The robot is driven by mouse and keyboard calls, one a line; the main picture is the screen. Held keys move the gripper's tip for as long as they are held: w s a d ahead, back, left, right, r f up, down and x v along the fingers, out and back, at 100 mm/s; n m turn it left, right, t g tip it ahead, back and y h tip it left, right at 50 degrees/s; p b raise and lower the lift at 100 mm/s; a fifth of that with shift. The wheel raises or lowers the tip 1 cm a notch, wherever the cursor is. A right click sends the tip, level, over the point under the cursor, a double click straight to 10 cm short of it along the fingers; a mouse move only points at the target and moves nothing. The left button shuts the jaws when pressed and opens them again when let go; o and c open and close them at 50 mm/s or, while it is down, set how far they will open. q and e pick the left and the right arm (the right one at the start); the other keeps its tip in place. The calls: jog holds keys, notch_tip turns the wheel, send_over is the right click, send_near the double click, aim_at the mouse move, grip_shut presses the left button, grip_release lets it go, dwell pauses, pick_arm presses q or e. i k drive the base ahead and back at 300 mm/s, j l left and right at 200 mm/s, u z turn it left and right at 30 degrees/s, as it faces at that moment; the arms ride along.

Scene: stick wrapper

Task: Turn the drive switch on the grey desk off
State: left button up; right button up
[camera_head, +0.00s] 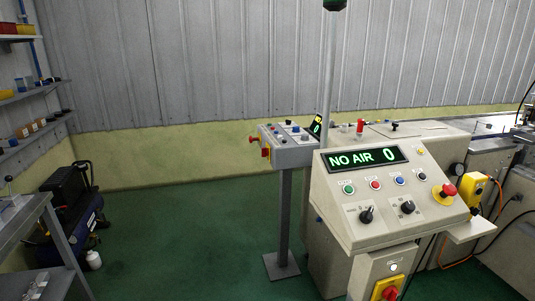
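Below the display are a row of coloured buttons and two black rotary switches, a left one (367,214) and a right one (407,207). Their labels are too small to read, so I cannot tell which is the drive switch. Neither gripper is in view.
A red emergency knob (448,190) sits at the large desk's right side. Below it is a red-and-yellow switch (387,290). A compressor (72,205) and a table (22,220) stand at the left. Green floor (180,235) is clear between them and the post.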

aim_at(265, 152)
jog(key=i+j+u, duration=0.3)
jog(key=i+j, duration=0.4)
jog(key=i, duration=0.2)
jog(key=i+j, duration=0.15)
jog(key=i, duration=0.25)
jog(key=i+j, duration=0.2)
jog(key=i, duration=0.25)
jog(key=i+l+z, duration=0.15)
jog(key=i+z, duration=0.75)
jog(key=i, duration=0.15)
jog(key=i+z, duration=0.1)
jog(key=i, duration=0.2)
